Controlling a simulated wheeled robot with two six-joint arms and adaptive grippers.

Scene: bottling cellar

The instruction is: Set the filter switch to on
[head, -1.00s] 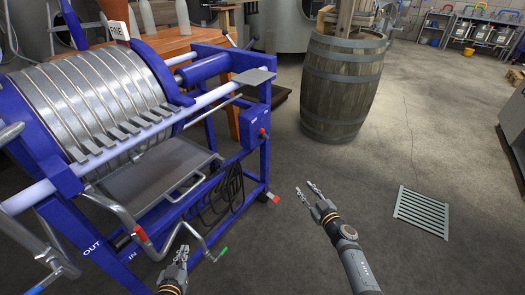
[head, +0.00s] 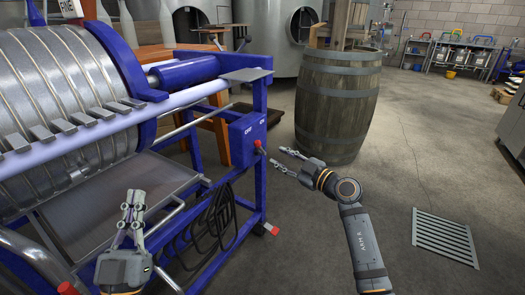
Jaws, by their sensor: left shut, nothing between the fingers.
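The blue switch box (head: 246,138) is fixed to the blue frame of the plate filter (head: 170,72). It bears white OFF and ON labels, OFF left and ON right. A small red switch knob (head: 259,147) sits on it, below the labels; I cannot tell which label it points to. My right gripper (head: 277,157) is open and empty, its fingertips just right of and slightly below the knob. I cannot tell whether a finger touches it. My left gripper (head: 133,197) is shut and empty, in front of the filter's metal tray (head: 95,190).
A wooden barrel (head: 338,100) stands behind my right gripper. A coiled black cable (head: 212,215) hangs under the switch box. A floor drain grate (head: 445,237) lies at the right. The floor between the barrel and the grate is clear.

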